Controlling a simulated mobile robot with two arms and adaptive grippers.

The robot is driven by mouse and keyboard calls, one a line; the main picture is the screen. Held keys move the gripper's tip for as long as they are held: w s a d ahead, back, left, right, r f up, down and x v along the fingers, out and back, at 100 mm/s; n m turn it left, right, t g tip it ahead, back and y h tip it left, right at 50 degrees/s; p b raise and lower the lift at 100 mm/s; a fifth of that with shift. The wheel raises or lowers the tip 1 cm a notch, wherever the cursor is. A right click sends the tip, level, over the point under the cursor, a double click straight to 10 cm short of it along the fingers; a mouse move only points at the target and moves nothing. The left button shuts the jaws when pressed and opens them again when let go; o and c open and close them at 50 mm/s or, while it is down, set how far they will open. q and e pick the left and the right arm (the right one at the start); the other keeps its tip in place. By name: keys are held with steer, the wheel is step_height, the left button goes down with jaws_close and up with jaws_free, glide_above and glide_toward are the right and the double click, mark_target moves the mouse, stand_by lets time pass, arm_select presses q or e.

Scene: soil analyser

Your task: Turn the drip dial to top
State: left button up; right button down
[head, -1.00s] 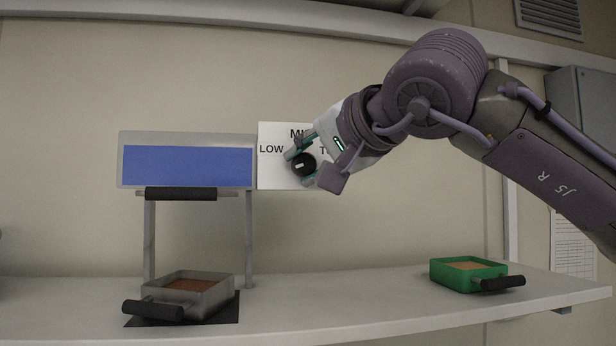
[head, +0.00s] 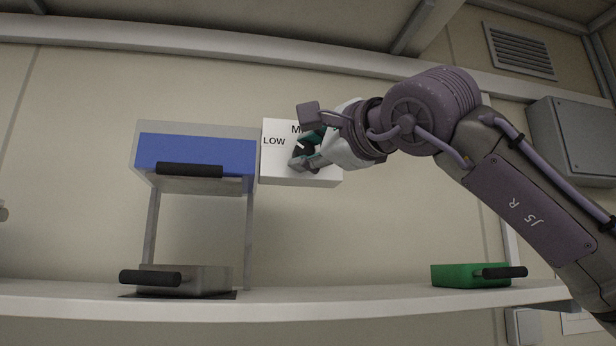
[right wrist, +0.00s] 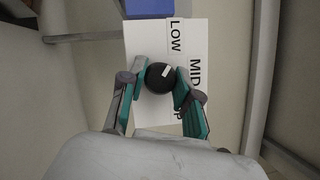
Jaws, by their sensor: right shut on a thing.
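The drip dial (right wrist: 159,78) is a round black knob with a white mark, on a white panel (head: 270,165) on the wall. Lettering LOW and MID shows on the panel; in the right wrist view the third label is mostly behind a finger. The white mark points toward the space between LOW and MID. My right gripper (head: 304,151) is shut on the dial, with a teal finger on each side of it in the right wrist view (right wrist: 160,82). In the head view the fingers hide most of the dial. My left gripper is not in view.
The analyser (head: 196,151), with a blue front and black handle, stands left of the panel. Below it a grey tray (head: 212,280) with a black handle sits on the shelf (head: 340,300). A green tray (head: 455,275) stands at the right. The shelf between them is clear.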

steer(key=m+t+b, duration=0.1)
steer(key=m+b, duration=0.1)
steer(key=m+t+b, duration=0.1)
steer(key=m+b, duration=0.1)
steer(key=m, duration=0.1)
steer(key=f+m+t+h+b, duration=0.1)
steer(key=m+b, duration=0.1)
steer(key=b, duration=0.1)
steer(key=shift+a+m, duration=0.15)
steer(key=shift+m, duration=0.15)
steer(key=m+t+h+b, duration=0.1)
steer(key=m+b, duration=0.1)
steer(key=m, duration=0.2)
steer(key=shift+r+h, duration=0.1)
steer(key=shift+h, duration=0.3)
steer(key=shift+m+t+h+b, duration=0.5)
steer(key=shift+m+b, duration=0.25)
steer(key=shift+m, duration=0.45)
steer(key=shift+r+m, duration=0.1)
steer(key=shift+m, duration=0.2)
steer(key=c, duration=0.8)
jaws_free()
steer(key=shift+r, duration=0.1)
steer(key=shift+s, duration=0.15)
steer(key=v, duration=1.1)
steer(key=shift+s+f, duration=0.25)
steer(key=shift+s, duration=0.05)
